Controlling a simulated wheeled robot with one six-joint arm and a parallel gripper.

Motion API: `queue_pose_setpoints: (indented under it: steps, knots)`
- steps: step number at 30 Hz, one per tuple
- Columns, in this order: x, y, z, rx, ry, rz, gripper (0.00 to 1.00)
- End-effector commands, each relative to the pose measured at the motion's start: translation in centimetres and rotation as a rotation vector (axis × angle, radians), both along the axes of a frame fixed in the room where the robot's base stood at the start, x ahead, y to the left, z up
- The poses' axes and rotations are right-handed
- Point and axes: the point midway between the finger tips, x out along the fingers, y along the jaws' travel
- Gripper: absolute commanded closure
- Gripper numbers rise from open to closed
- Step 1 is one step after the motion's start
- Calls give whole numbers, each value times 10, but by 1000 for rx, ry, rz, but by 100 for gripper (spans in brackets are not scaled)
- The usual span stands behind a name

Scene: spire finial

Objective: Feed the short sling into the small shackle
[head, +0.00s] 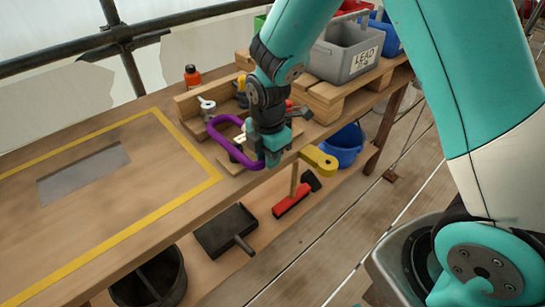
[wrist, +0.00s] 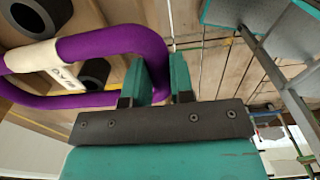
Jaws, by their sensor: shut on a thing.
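My gripper (head: 272,155) is shut on the short sling (head: 222,120), a stiff-looking purple loop that sticks out to the left above the bench. In the wrist view the teal fingers (wrist: 160,88) pinch one end of the sling (wrist: 110,42), which has a white labelled sleeve. A pale grey shackle-like piece (head: 207,105) stands in the wooden rack behind the sling. A yellow eye-shaped piece (head: 319,160) projects past the bench's front edge, right of my gripper. I cannot tell for sure which is the small shackle. The sling appears apart from both.
A wooden rack (head: 190,101) holds small hardware. A grey bin (head: 345,52) stands on a pallet at the back right. An orange bottle (head: 192,76) is behind. The yellow-taped bench area (head: 130,225) is clear except for a grey plate (head: 84,174).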

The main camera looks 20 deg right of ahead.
Motion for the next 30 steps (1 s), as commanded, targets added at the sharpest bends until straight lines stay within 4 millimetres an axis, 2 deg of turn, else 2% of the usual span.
queue_pose_setpoints:
  steps: [30]
  knots:
    - [51,17,0,0,-1,0,100]
